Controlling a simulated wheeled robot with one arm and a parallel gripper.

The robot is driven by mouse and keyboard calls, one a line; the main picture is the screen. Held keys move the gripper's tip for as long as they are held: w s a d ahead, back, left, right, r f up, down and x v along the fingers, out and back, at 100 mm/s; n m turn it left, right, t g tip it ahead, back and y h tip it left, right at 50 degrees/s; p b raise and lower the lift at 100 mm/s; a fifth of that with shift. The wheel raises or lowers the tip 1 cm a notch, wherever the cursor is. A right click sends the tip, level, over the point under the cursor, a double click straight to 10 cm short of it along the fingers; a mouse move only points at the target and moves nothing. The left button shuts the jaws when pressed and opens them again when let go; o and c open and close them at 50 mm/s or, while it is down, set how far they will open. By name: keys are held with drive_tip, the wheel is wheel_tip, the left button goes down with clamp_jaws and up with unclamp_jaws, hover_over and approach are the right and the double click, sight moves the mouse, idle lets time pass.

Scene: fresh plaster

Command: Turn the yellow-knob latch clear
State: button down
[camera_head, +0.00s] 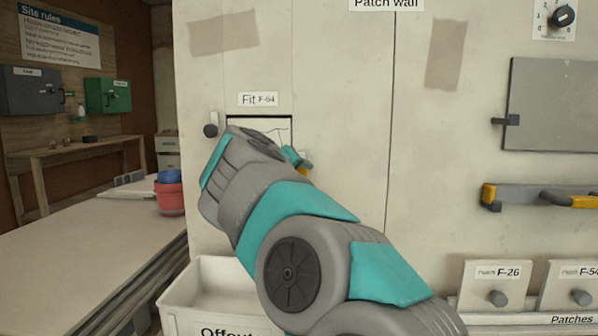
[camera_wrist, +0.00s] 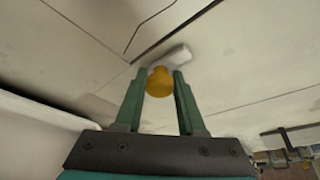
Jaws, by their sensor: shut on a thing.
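The latch's yellow knob (camera_wrist: 160,82) sits between the two green fingers of my gripper (camera_wrist: 161,84) in the wrist view. The fingers are shut on it. A pale grey latch bar (camera_wrist: 175,58) shows just behind the knob, close to the edge of the framed opening. In the head view, only a small bit of yellow (camera_head: 302,173) shows beside my gripper (camera_head: 300,163). My arm hides most of the latch and the lower part of the opening (camera_head: 277,127) under the "Fit F-54" label.
A dark knob (camera_head: 211,130) stands left of the opening. A white "Offcut" bin (camera_head: 205,285) is below. Patches F-26 (camera_head: 496,284) and F-54 (camera_head: 570,285) stand at lower right.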

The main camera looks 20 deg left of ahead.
drive_tip(key=shift+f, duration=0.15)
drive_tip(key=c, duration=0.5)
unclamp_jaws()
drive_tip(key=v, duration=0.7)
drive_tip(key=shift+s+b, duration=0.4)
